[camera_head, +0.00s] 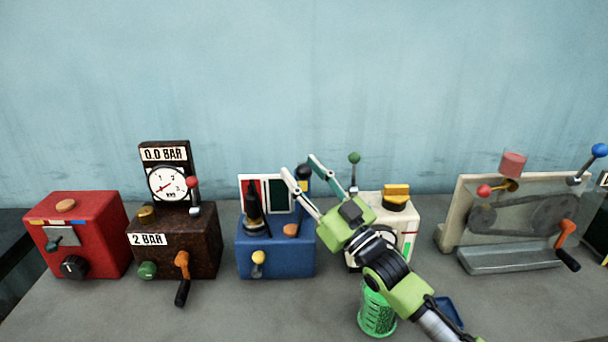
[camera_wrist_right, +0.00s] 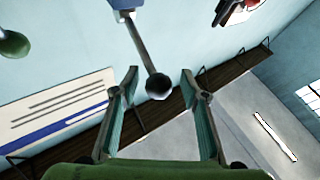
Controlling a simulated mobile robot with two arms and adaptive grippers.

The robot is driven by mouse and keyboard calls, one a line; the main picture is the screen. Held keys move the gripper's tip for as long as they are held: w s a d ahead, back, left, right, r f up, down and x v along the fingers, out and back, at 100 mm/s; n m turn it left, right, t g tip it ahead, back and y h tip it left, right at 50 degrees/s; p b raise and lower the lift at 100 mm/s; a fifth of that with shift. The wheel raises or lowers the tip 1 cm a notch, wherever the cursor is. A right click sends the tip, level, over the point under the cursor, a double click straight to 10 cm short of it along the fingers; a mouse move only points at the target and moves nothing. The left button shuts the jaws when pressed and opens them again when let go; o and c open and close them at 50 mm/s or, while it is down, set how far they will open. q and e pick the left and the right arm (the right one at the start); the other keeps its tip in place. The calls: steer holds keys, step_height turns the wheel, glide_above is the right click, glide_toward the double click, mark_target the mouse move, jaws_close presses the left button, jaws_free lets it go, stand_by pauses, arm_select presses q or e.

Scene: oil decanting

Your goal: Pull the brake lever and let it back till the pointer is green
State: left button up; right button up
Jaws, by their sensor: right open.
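The blue box (camera_head: 270,262) in the middle of the bench carries an upright panel (camera_head: 285,197) with red, green and white areas. A dark upright shape (camera_head: 253,205) stands before the panel; I cannot tell whether it is the pointer. A lever with a black ball knob (camera_head: 304,171) rises at the box's right rear. My right gripper (camera_head: 299,164) is open around this knob. In the right wrist view, the knob (camera_wrist_right: 158,87) hangs between the two spread fingers (camera_wrist_right: 158,82), with gaps on both sides. My left gripper is out of view.
A cream box (camera_head: 411,222) with a yellow knob and a green-ball lever (camera_head: 354,158) stand right of the blue box. A green mesh cup (camera_head: 376,312) is below my right arm. A dark gauge box (camera_head: 200,255) stands left.

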steer(key=v, duration=0.7)
steer(key=shift+s+d, duration=0.15)
steer(key=shift+f, duration=0.15)
